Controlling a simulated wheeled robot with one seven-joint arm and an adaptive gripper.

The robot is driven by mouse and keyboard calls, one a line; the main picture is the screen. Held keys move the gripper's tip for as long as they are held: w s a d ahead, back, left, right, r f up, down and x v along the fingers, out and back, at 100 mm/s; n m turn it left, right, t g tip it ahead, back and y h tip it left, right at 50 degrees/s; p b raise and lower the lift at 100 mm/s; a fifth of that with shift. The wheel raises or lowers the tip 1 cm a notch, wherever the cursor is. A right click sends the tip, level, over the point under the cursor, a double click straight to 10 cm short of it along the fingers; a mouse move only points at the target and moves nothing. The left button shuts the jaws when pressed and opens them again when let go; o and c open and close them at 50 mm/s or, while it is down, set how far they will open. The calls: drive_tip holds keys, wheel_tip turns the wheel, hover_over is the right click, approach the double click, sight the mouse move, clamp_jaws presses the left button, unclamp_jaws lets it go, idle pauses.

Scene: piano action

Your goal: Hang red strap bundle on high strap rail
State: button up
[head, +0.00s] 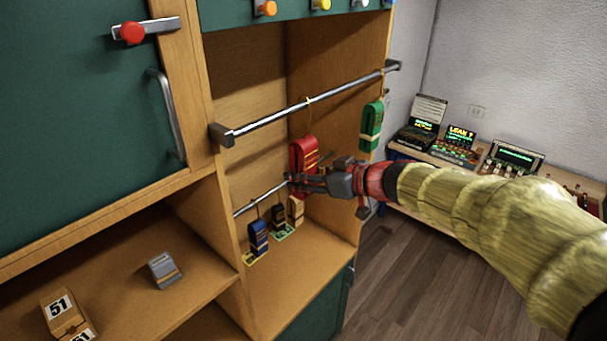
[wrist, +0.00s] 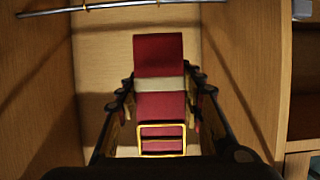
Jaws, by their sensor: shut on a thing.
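The red strap bundle (head: 303,155) is in the open cabinet bay, just below the high strap rail (head: 290,111). My gripper (head: 300,181) is shut on the bundle's lower part. In the wrist view the red bundle (wrist: 160,75), with a pale band and a yellow-edged end, stands between my gripper's fingers (wrist: 160,100). The high strap rail (wrist: 55,10) crosses the top left there, with part of a loop at it. Whether the loop bears the bundle's weight cannot be told.
A green strap bundle (head: 371,126) hangs at the rail's right end. A lower rail (head: 258,201) carries a blue bundle (head: 258,237), a black bundle (head: 278,217) and a tan bundle (head: 296,210). Wooden side walls (wrist: 245,75) flank my gripper. A console desk (head: 440,161) stands at right.

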drive_tip(key=o, duration=1.4)
